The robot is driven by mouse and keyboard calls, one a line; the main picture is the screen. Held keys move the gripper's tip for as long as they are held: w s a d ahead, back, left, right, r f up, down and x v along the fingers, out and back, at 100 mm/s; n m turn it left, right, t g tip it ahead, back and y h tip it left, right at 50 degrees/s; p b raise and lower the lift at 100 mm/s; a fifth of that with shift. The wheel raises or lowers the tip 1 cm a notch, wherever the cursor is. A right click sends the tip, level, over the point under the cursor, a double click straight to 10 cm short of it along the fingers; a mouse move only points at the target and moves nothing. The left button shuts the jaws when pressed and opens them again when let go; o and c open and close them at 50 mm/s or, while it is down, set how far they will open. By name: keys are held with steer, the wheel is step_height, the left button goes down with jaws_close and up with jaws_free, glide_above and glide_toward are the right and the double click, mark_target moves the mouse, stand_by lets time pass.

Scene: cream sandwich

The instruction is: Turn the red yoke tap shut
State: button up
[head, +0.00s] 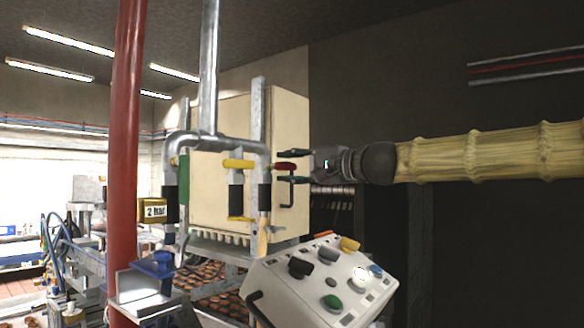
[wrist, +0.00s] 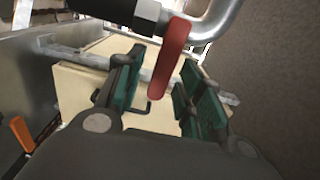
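The red yoke tap handle (head: 286,167) sticks out to the right from the pipe manifold (head: 215,143), beside the yellow handle. It also shows in the wrist view as a long red lever (wrist: 172,52) below a bent metal pipe. My gripper (head: 295,166) reaches in from the right, with its fingertips above and below the red handle's outer end. In the wrist view my gripper (wrist: 163,62) is open, with one green-padded finger on each side of the lever. Gaps show beside the lever; I see no clear contact.
A yellow handle (head: 238,164) and a green handle (head: 184,178) sit on the same pipework. A cream cabinet (head: 290,120) stands close behind. A control box with knobs (head: 300,298) lies below my arm. A red post (head: 125,150) stands at left.

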steer(key=v, duration=1.2)
steer(key=shift+w+d, duration=0.1)
steer(key=shift+d, duration=0.05)
